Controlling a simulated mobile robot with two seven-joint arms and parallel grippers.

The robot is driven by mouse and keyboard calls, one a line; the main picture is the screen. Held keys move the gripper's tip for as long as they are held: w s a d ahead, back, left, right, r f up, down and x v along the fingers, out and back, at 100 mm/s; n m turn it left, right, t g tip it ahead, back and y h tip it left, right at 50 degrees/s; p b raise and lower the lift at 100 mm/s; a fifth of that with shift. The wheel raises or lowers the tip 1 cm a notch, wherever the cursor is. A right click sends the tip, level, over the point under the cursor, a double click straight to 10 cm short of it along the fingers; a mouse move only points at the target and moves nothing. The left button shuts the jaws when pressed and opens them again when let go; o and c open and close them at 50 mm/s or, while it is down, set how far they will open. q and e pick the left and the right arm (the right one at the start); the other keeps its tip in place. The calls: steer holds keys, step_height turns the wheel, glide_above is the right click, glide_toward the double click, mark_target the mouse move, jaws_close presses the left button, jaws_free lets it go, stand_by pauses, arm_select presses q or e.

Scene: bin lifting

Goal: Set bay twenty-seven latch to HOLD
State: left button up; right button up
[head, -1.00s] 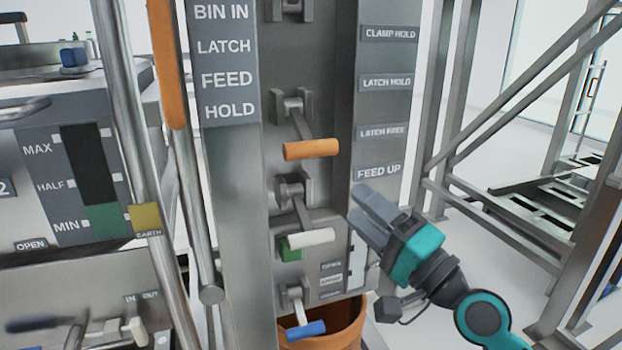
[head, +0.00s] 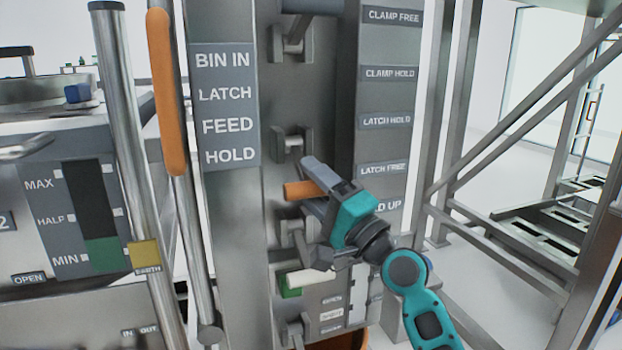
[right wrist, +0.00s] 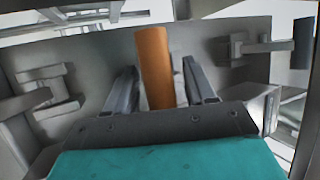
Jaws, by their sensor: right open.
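The lever with the orange handle (head: 298,190) sticks out from the grey column, low, near the plates reading LATCH HOLD (head: 386,121) and LATCH FREE (head: 383,168). My right gripper (head: 308,182) is at this handle, with its fingers partly covering it. In the right wrist view the orange handle (right wrist: 154,68) stands between the two open fingers (right wrist: 163,88), with a gap visible on each side. The lever's arm is mostly hidden by my gripper. My left gripper is not in view.
Above is a lever with a dark handle (head: 312,5). An orange-gripped upright rail (head: 166,95) stands left of the column. A steel frame (head: 500,110) stands at the right.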

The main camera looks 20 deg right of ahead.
steer(key=shift+w+a+r, duration=0.1)
steer(key=shift+w+a, duration=0.05)
steer(key=shift+w, duration=0.1)
jaws_close()
stand_by(0.4)
